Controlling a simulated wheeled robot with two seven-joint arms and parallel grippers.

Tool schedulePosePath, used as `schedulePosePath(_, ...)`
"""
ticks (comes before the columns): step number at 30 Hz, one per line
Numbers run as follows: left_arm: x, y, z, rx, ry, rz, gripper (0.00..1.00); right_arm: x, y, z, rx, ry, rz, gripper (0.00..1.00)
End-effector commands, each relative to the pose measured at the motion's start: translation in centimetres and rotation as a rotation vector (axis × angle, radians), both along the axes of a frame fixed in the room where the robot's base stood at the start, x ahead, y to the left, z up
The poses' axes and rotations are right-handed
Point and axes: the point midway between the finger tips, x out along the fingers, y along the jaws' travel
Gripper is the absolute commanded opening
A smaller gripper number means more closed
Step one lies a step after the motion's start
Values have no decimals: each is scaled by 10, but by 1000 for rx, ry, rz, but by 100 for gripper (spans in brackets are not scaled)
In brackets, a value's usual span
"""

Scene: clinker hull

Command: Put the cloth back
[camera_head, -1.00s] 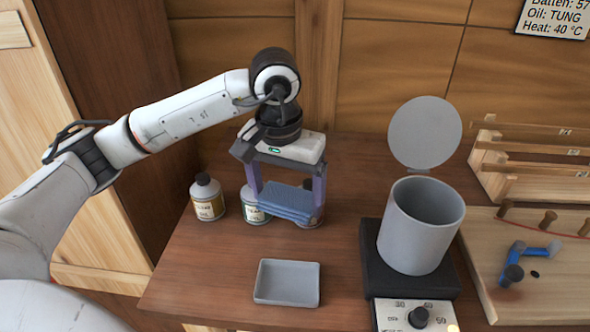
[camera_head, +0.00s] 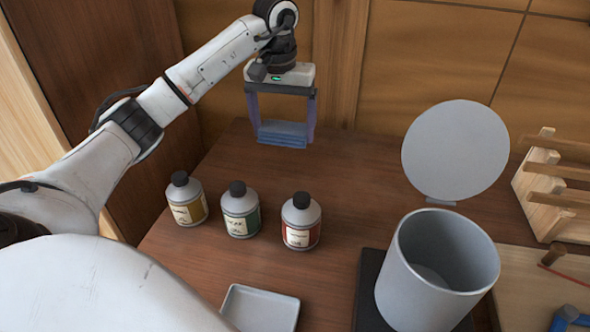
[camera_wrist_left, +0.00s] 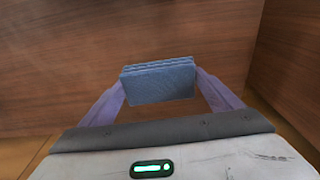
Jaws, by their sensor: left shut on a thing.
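The cloth (camera_head: 283,134) is a folded blue pad. My left gripper (camera_head: 283,128) is shut on it, a purple finger at each end, near the back of the bench beyond the bottles. In the left wrist view the cloth (camera_wrist_left: 158,81) lies level between the fingertips of my left gripper (camera_wrist_left: 160,84), its folded layers showing. It appears to be held above the bench top, though the exact height is hard to tell. My right gripper is not in view.
Three bottles stand in a row: yellow-labelled (camera_head: 187,200), green-labelled (camera_head: 240,211) and red-labelled (camera_head: 300,222). A grey tray (camera_head: 262,309) is in front. A grey pot (camera_head: 437,270) with a raised round lid (camera_head: 455,150) stands right, a wooden rack (camera_head: 550,190) beyond. Bench behind the bottles is clear.

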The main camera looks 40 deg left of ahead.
Motion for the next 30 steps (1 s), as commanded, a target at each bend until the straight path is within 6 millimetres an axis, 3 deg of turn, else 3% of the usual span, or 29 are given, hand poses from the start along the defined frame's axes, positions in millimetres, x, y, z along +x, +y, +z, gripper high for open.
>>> schedulePosePath(6,-1,-1,-42,-1,5,-2,64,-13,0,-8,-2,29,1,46)
schedulePosePath(18,-1,-1,-90,-2,4,-2,64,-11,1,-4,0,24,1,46)
schedulePosePath(30,0,-1,-99,0,1,-2,64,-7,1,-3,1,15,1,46)
